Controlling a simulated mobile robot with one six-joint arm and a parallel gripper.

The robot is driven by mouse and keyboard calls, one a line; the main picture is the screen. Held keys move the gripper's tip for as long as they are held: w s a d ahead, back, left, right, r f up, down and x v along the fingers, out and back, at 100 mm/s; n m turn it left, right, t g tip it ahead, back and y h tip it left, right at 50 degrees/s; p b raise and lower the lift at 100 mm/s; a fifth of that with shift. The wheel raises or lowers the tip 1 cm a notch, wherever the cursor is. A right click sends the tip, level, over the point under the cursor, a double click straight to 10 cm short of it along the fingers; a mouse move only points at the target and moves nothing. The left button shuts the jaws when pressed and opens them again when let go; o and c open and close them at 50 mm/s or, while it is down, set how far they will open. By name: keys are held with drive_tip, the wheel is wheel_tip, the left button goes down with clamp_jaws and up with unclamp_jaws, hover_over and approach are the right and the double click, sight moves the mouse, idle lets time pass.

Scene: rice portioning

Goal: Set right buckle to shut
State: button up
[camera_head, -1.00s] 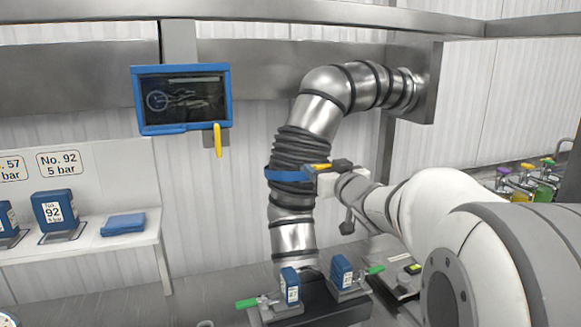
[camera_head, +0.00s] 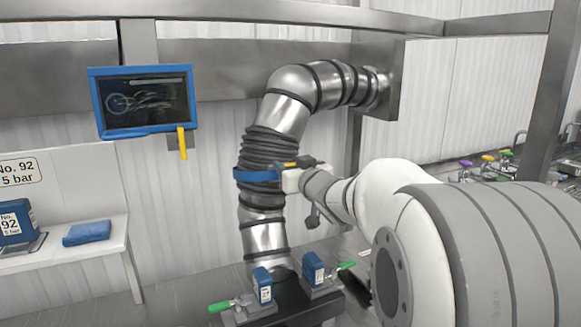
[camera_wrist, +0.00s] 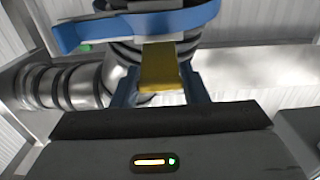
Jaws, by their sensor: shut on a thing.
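A blue band (camera_head: 255,175) wraps the dark ribbed section of a metal pipe (camera_head: 263,237). Its yellow lever (camera_head: 289,164) sticks out on the right side, mostly covered by my gripper (camera_head: 297,168). In the wrist view the yellow lever (camera_wrist: 160,68) stands between two blue pieces just ahead of my gripper (camera_wrist: 160,88), with the blue band (camera_wrist: 140,25) above it. My gripper is shut on the lever. The lever's far end and hinge are hidden, so I cannot tell how flat it lies on the band.
A blue-framed screen (camera_head: 145,103) with a yellow handle (camera_head: 182,143) hangs at left. Two blue blocks (camera_head: 262,284) with green handles (camera_head: 219,306) stand below the pipe. A steel post (camera_head: 552,90) stands at right.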

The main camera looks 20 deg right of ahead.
clamp_jaws()
drive_tip(key=shift+f+b, duration=0.1)
drive_tip(key=shift+b, duration=0.2)
